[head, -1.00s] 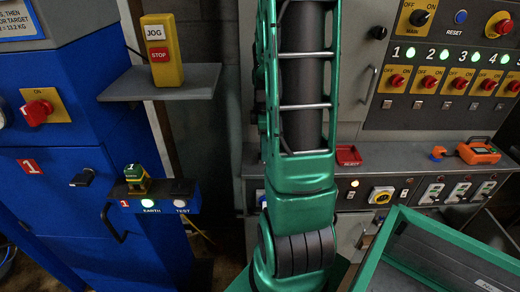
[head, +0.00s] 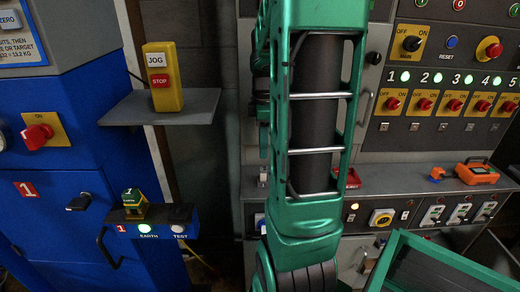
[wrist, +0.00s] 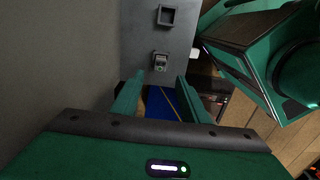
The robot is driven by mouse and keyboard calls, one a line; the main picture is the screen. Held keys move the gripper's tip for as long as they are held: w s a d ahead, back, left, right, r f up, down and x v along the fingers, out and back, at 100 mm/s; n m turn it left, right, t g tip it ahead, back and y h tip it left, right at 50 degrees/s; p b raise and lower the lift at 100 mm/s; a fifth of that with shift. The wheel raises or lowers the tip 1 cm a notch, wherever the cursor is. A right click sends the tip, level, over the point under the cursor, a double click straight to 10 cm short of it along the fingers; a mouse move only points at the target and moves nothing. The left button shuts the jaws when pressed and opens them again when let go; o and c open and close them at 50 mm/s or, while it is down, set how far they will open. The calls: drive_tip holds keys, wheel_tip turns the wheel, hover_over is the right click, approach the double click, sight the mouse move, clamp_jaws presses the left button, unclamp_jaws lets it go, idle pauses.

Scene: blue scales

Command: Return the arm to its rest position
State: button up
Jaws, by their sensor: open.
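My green arm (head: 315,120) stands upright across the middle of the head view, its elbow low in the picture. My gripper is outside the head view. In the wrist view my gripper (wrist: 160,97) shows two green fingers spread apart with nothing held between them. Beyond the fingers lie a blue surface with a yellow line (wrist: 160,106) and a grey panel (wrist: 178,35) bearing a dark square recess and a small fitting.
At left are blue cabinets (head: 70,180) and a grey shelf (head: 120,108) carrying a yellow JOG/STOP box (head: 162,78). Behind my arm, a switch panel (head: 450,60) rises above a ledge holding an orange device (head: 477,172) and a red tray (head: 352,179). A green-edged bin (head: 440,255) is at lower right.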

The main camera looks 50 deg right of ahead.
idle(0.7)
drive_tip(key=s+a+m, duration=1.3)
drive_tip(key=a+m, duration=0.1)
drive_tip(key=a, duration=0.3)
drive_tip(key=shift+r, duration=0.3)
drive_tip(key=shift+s, duration=0.1)
drive_tip(key=w+d+m, duration=0.1)
drive_tip(key=w+d, duration=0.3)
drive_tip(key=d, duration=0.1)
drive_tip(key=w+d+m, duration=0.1)
drive_tip(key=w+d, duration=0.4)
drive_tip(key=d, duration=0.1)
drive_tip(key=w+d+m, duration=0.2)
drive_tip(key=w+d, duration=0.2)
drive_tip(key=d, duration=0.1)
drive_tip(key=shift+w+d+f, duration=0.2)
drive_tip(key=shift+d+f, duration=0.15)
drive_tip(key=shift+d, duration=0.05)
